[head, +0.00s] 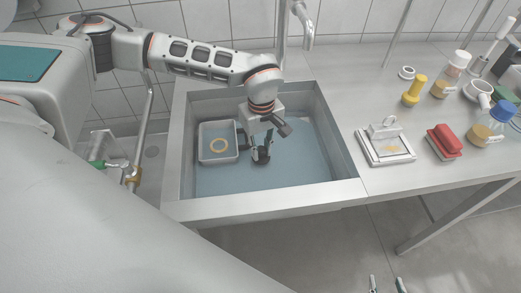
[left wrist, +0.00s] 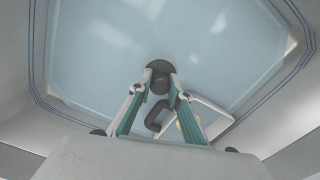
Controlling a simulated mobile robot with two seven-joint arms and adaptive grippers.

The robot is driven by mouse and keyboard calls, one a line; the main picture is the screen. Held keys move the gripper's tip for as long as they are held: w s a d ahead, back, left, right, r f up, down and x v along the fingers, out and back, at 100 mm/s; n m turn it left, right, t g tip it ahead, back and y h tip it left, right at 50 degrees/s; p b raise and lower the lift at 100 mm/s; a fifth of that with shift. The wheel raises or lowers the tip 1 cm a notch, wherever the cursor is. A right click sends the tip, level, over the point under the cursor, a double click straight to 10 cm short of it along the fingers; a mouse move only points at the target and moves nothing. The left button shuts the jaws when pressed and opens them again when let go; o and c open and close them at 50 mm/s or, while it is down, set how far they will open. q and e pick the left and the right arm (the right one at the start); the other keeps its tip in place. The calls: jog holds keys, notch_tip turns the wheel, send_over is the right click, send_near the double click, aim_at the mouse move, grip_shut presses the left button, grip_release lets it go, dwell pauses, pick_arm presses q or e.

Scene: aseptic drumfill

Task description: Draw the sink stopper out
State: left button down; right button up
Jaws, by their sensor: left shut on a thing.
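The sink stopper (left wrist: 158,68) is a dark round piece with a knob, seen between my left fingertips in the left wrist view. In the head view the dark stopper (head: 261,156) is at the middle of the sink (head: 345,160), partly hidden by the gripper. My left gripper (head: 260,147) points down into the sink and is shut on the stopper. A dark curved piece (left wrist: 154,118) shows between the fingers. Whether the stopper is seated or lifted cannot be told. My right gripper (head: 387,284) shows only its fingertips at the bottom edge, apart and empty.
Bluish water (head: 305,165) covers the sink floor. A pale tray (head: 204,158) with a yellow ring (head: 219,145) stands left of my left gripper. The faucet (head: 305,25) rises behind. A scale (head: 386,153), red brush (head: 444,140) and several bottles stand on the right counter.

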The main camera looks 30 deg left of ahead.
pick_arm(q)
jog(key=shift+r+p, duration=0.95)
jog(key=shift+r, duration=0.35)
pick_arm(e)
jog(key=shift+w+r, duration=0.25)
jog(key=shift+r, duration=0.55)
jog(key=shift+w+r, duration=0.25)
jog(key=shift+r, duration=0.5)
